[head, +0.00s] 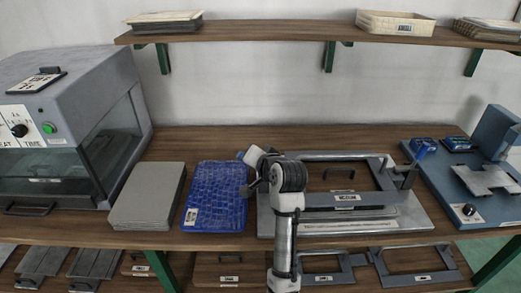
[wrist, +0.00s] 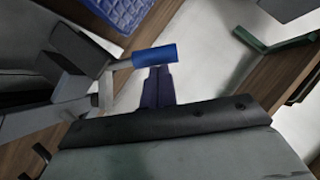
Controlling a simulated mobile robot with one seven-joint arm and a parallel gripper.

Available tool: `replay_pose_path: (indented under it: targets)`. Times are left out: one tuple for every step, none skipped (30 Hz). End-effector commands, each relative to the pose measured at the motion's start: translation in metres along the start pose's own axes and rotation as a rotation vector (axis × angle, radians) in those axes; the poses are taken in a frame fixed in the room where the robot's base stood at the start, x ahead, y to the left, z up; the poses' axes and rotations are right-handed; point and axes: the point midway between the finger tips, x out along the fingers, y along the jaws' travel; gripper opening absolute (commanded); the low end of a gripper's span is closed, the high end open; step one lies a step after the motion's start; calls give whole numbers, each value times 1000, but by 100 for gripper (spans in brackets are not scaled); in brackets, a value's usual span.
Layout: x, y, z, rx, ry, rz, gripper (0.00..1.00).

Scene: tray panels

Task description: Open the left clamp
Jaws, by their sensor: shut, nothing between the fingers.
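The fixture (head: 415,222) is a grey metal plate and frame on the bench. In the wrist view the left clamp shows a grey lever (wrist: 107,85) ending in a blue handle (wrist: 154,56). My gripper (wrist: 158,72) is shut and empty, its dark fingertips right at the blue handle; I cannot tell whether they touch. In the head view my arm covers most of the left clamp, and my fingertips are hidden.
A blue textured panel (head: 214,197) and a stack of grey panels (head: 149,196) lie left of the fixture. A grey oven-like machine (head: 75,130) stands far left. A blue device (head: 440,185) is at the right. A shelf (head: 285,33) runs above.

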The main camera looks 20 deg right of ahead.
Motion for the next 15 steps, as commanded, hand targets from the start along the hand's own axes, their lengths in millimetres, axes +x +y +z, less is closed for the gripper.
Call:
replay_pose_path:
  targets:
    - [1, -5, 2, -39, -3, 23, 0]
    - [3, -6, 5, -63, -3, 39, 0]
    - [4, -7, 7, -93, -3, 60, 0]
    - [6, -8, 9, -118, -3, 76, 0]
    - [7, -8, 11, -140, -3, 92, 0]
    - [8, -9, 13, -170, -3, 112, 0]
    - [10, -9, 15, -192, -3, 126, 0]
    - [11, -9, 17, -213, -3, 140, 0]
    - [12, -9, 19, -241, -3, 159, 0]
    - [14, -10, 21, -260, -2, 173, 0]
    - [15, -10, 23, -280, -3, 185, 0]
    - [16, -10, 24, -304, -2, 201, 0]
    - [17, -10, 26, -322, -1, 214, 0]
    - [18, -10, 27, -339, -2, 225, 0]
    - [19, -10, 29, -359, -2, 238, 0]
